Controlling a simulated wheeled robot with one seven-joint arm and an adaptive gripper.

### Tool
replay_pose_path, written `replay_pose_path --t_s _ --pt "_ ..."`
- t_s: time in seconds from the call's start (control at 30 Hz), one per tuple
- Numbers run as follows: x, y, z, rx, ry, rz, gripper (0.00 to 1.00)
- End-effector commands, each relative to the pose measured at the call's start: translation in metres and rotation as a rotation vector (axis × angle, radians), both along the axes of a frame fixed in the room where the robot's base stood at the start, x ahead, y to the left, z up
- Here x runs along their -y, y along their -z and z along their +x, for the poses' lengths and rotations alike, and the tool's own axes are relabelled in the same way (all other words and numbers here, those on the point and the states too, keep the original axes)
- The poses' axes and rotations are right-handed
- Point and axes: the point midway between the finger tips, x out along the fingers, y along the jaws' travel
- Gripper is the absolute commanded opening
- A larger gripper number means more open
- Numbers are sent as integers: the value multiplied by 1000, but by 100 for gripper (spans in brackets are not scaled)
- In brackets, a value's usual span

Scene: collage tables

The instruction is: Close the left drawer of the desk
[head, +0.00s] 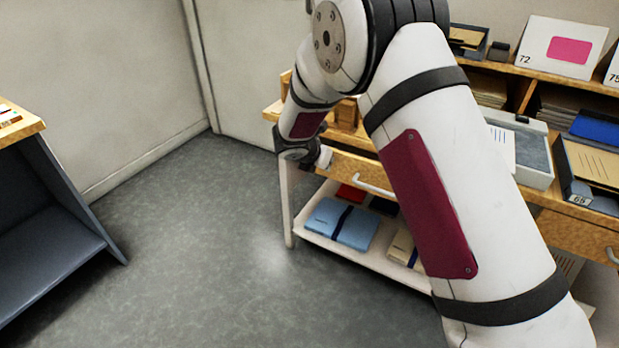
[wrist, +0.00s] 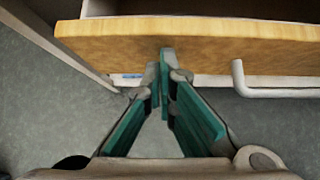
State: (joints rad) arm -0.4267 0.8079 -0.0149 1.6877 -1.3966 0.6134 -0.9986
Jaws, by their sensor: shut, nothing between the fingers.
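The desk's left drawer has a light wooden front (head: 346,168) with a white bar handle (head: 375,187) in the head view. In the wrist view the drawer front (wrist: 215,36) crosses the top, with a dark gap behind its upper edge, so it stands at least partly open. Its handle (wrist: 240,80) is to the right of my fingers. My gripper (wrist: 167,58) is shut and empty, its green-padded fingertips overlapping the left-middle part of the front. I cannot tell whether they touch. In the head view my gripper (head: 324,158) is at the drawer's left end, partly hidden by my wrist.
A white lower shelf (head: 310,230) under the desk holds a blue folder (head: 341,222). A grey tray (head: 520,150) and a file box (head: 590,172) stand on the desktop. A dark cabinet (head: 50,225) is at left. The grey floor between is clear.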

Motion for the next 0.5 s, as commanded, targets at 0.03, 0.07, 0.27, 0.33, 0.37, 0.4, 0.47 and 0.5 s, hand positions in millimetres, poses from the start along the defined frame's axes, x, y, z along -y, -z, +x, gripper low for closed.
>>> replay_pose_path --t_s 0.03,0.07,0.27,0.33,0.37,0.4,0.47,0.5 --pt "6 -1 9 1 3 -1 0" --pt "9 -1 14 1 3 -1 0" --pt "21 0 35 0 2 1 0" --pt "23 0 39 0 1 -1 0" --pt "24 0 40 -1 0 -1 0" --pt "24 0 41 -1 0 -1 0" --pt "25 0 43 0 1 -1 0" --pt "25 0 43 0 1 -1 0"
